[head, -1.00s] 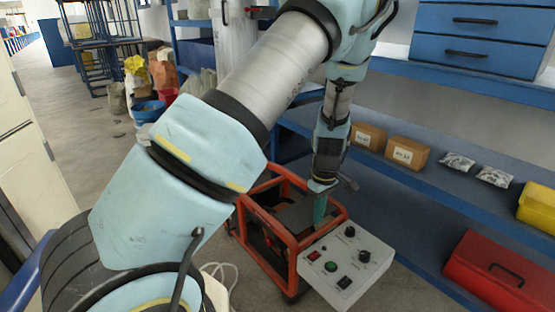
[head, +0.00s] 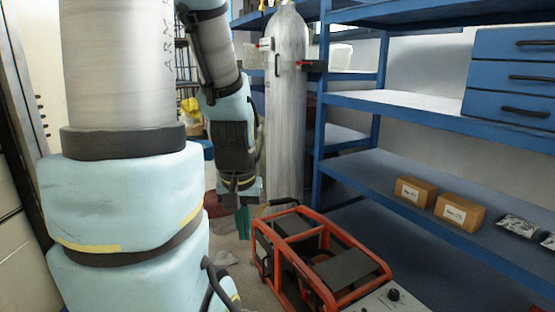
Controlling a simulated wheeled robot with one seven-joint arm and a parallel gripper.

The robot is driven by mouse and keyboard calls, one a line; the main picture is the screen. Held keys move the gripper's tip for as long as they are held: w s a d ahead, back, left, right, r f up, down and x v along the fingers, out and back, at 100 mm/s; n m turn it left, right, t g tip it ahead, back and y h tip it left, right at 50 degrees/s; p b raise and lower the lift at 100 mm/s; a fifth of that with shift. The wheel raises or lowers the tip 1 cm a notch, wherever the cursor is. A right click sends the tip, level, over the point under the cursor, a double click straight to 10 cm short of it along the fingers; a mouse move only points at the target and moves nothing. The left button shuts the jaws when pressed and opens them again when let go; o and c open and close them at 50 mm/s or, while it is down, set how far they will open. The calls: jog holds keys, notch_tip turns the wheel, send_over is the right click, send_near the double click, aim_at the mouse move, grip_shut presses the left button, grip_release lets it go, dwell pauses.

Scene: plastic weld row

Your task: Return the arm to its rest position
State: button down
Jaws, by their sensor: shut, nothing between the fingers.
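My arm fills the left part of the head view, its pale blue and grey links standing upright and bending over at the top. My gripper (head: 243,222) hangs at the end of the arm, pointing down, with its green fingers together and nothing between them.
A tall grey gas cylinder (head: 286,110) stands behind the machine. Blue shelving (head: 400,165) runs along the right, with two cardboard boxes (head: 460,213) and small silvery packets (head: 521,227) on it. A pale cabinet (head: 15,130) stands close on the left.

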notch_tip(320, 180, up, 19)
jog(key=p, duration=1.7)
jog(key=shift+w+d+f, duration=0.15)
jog(key=shift+w, duration=0.05)
